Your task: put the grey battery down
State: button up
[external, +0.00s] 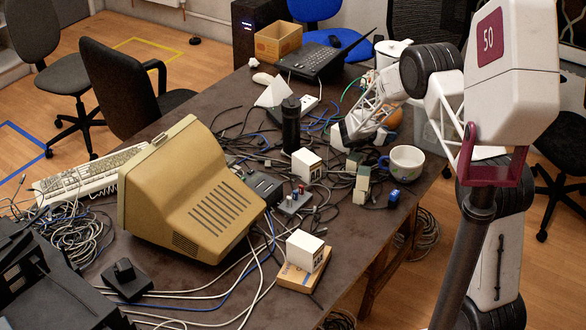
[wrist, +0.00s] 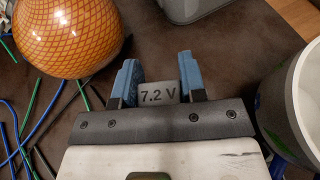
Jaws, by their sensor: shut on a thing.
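The grey battery (wrist: 158,94), marked "7.2 V", sits between the blue fingertips of my gripper (wrist: 157,78) in the wrist view. My gripper is shut on it, with the dark table top beyond. In the external view my arm reaches down over the far right part of the table, near the white cup (external: 406,163) and the orange round object (external: 394,119). I cannot make out the battery in the external view. I cannot tell whether it touches the table.
In the wrist view the patterned orange object (wrist: 68,36) is close on the left and the cup (wrist: 298,100) close on the right. Cables (wrist: 30,115) lie at left. Bare table (wrist: 225,60) shows ahead. The external view shows white cubes (external: 306,165) and a beige monitor (external: 190,190).

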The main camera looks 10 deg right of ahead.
jog(key=shift+f, duration=1.75)
jog(key=o, duration=1)
jog(key=shift+f, duration=0.1)
jog(key=shift+c, duration=0.2)
jog(key=shift+v, duration=0.8)
jog(key=v, duration=0.3)
jog(key=shift+a+r, duration=0.2)
jog(key=shift+r, duration=0.05)
notch_tip(320, 180, up, 7)
jog(key=shift+s, duration=0.1)
